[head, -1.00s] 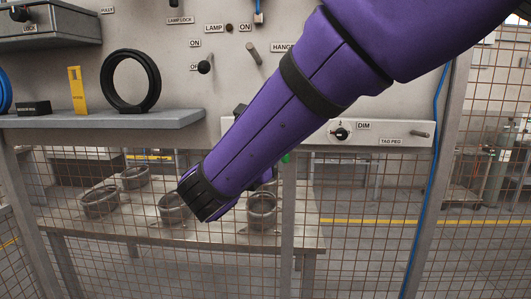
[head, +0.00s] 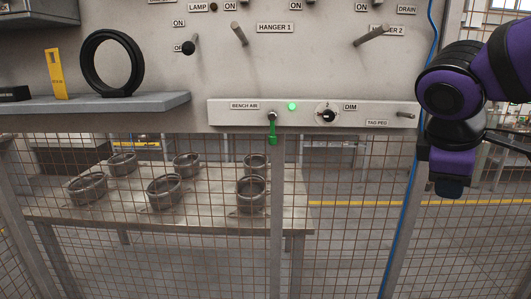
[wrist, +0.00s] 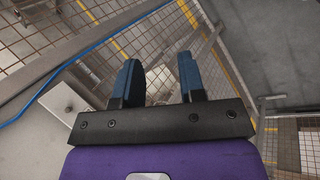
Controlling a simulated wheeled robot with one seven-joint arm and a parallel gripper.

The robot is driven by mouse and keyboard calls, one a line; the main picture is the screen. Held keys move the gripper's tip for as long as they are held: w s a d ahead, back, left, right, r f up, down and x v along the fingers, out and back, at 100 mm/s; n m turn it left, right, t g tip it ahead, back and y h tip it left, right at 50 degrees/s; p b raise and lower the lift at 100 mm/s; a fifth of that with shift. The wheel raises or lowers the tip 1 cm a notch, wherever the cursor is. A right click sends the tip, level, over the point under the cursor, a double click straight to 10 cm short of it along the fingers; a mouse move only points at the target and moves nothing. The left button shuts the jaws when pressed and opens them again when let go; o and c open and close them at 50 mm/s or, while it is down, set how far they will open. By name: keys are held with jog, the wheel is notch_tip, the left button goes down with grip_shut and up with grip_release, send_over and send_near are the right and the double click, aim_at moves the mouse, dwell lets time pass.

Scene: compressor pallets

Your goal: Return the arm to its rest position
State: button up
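My purple arm (head: 450,110) is folded at the right side of the head view, in front of the mesh fence and right of the panel. Its joints are black. In the wrist view my gripper (wrist: 158,78) shows two blue fingers spread apart with nothing between them. The gripper is open and touches nothing that I can see. Its fingers cannot be clearly made out in the head view.
The panel (head: 330,70) carries hanger pegs, knobs and a bench air valve with a green handle (head: 273,133). A green lamp (head: 292,106) is lit. A shelf (head: 110,107) holds a black ring (head: 112,62) and a yellow tag (head: 55,74). Behind the mesh, a table bears several metal rings. A blue hose (wrist: 85,55) passes near the gripper.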

jog(key=s+m+t+y, duration=0.1)
jog(key=s+m+y, duration=0.3)
jog(key=s+m, duration=0.5)
jog(key=shift+s+d+f+m+t+y, duration=0.15)
jog(key=shift+s+f+m+t+y, duration=0.2)
jog(key=shift+m, duration=0.35)
